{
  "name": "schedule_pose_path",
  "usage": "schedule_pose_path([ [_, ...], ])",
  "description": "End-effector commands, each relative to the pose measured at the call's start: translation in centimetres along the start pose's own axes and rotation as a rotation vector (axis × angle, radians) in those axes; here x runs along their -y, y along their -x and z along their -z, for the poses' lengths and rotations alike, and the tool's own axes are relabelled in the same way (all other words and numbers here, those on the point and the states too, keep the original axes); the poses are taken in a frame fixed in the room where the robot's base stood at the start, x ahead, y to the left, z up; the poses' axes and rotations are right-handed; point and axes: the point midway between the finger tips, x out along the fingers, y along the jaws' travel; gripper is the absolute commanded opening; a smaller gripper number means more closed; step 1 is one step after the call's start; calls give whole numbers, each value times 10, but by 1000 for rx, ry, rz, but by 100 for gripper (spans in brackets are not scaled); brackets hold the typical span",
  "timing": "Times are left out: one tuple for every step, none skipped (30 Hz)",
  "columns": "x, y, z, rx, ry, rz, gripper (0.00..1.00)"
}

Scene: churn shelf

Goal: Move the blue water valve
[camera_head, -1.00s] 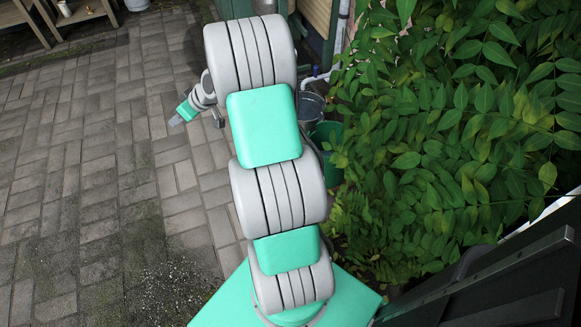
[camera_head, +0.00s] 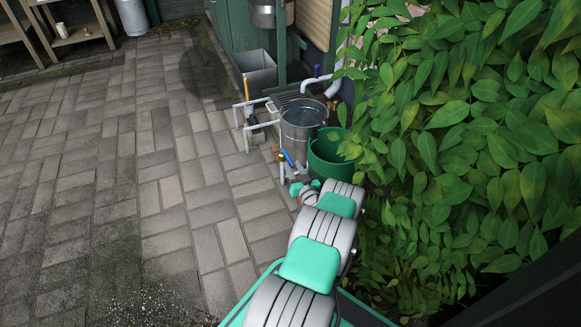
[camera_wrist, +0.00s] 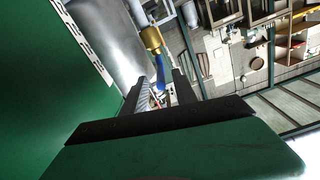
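The blue water valve (camera_head: 287,158) is a blue lever on a brass fitting, low in front of a metal bucket in the head view. In the wrist view the blue lever (camera_wrist: 160,72) hangs below the brass body (camera_wrist: 151,38). My gripper (camera_wrist: 161,80) is open, with its two dark fingers on either side of the lever's lower end. I see gaps beside the lever, and contact cannot be made out. In the head view my gripper is small and partly hidden by my arm, close to the valve.
The metal bucket (camera_head: 303,125) stands behind the valve, and a green bucket (camera_head: 326,160) stands close on the right. Dense leaves (camera_head: 460,130) fill the right side. The paving (camera_head: 110,190) on the left is open.

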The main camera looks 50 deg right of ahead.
Motion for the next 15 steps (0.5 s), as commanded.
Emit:
schedule_pose_path([
  [1,-10,-4,-1,2,4,34],
  [1,-15,-4,-1,3,5,34],
  [1,-20,-4,1,2,3,34],
  [1,-24,-3,0,1,3,34],
  [1,-27,-3,0,0,3,34],
  [1,-29,-2,0,1,2,34],
  [1,-31,-2,1,1,2,34],
  [1,-31,-1,1,0,2,34],
  [1,-32,-1,1,-1,2,34],
  [1,-32,0,1,-2,1,34],
  [1,-32,0,1,-2,1,34],
  [1,-32,0,1,-1,2,34],
  [1,-32,0,1,-1,2,34],
  [1,-32,0,1,-1,2,34],
  [1,-32,0,1,-1,2,31],
])
